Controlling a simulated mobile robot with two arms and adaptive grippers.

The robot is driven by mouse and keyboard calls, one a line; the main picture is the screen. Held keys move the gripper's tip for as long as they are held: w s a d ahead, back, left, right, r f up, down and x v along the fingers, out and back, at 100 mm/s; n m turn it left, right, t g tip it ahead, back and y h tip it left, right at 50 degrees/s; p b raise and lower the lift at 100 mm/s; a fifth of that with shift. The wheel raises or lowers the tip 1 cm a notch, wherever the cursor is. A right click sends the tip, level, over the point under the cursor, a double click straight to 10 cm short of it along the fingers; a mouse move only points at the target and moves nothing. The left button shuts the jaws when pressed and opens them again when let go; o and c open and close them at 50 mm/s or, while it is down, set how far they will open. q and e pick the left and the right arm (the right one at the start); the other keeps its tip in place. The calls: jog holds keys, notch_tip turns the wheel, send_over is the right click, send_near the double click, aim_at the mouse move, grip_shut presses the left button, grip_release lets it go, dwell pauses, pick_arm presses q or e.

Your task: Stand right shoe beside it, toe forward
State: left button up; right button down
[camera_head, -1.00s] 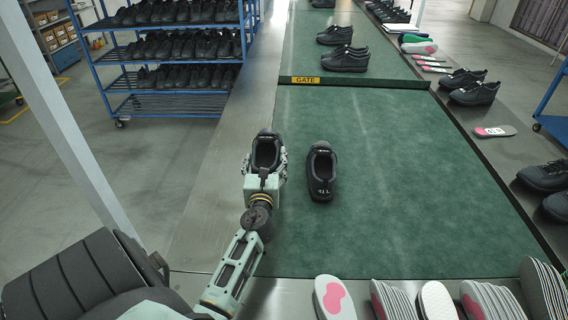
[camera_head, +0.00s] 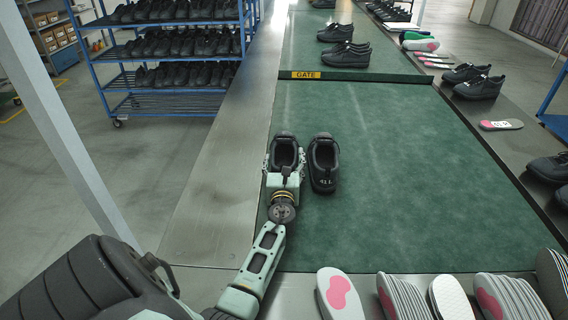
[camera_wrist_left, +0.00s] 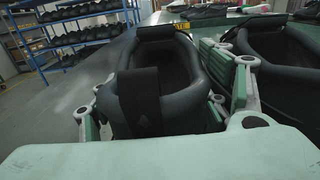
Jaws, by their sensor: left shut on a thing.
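A narrow gap shows between the two. I cannot tell whether the held shoe's sole touches the mat. In the left wrist view the held shoe (camera_wrist_left: 185,75) fills the middle, and the standing shoe (camera_wrist_left: 280,50) is at the right.
A gate bar (camera_head: 350,76) crosses the mat ahead, with pairs of shoes (camera_head: 345,55) beyond. Insoles (camera_head: 340,295) line the near edge. More shoes (camera_head: 480,86) and insoles lie along the right ledge. A blue shoe rack (camera_head: 180,60) stands at left. The mat's middle is clear.

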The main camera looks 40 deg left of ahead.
pick_arm(q)
jog(key=shift+r, duration=0.1)
jog(key=o, duration=1.5)
jog(key=shift+f, duration=0.2)
jog(key=shift+o, duration=0.2)
jog(key=shift+r, duration=0.1)
jog(key=shift+r, duration=0.1)
jog(key=v, duration=1.2)
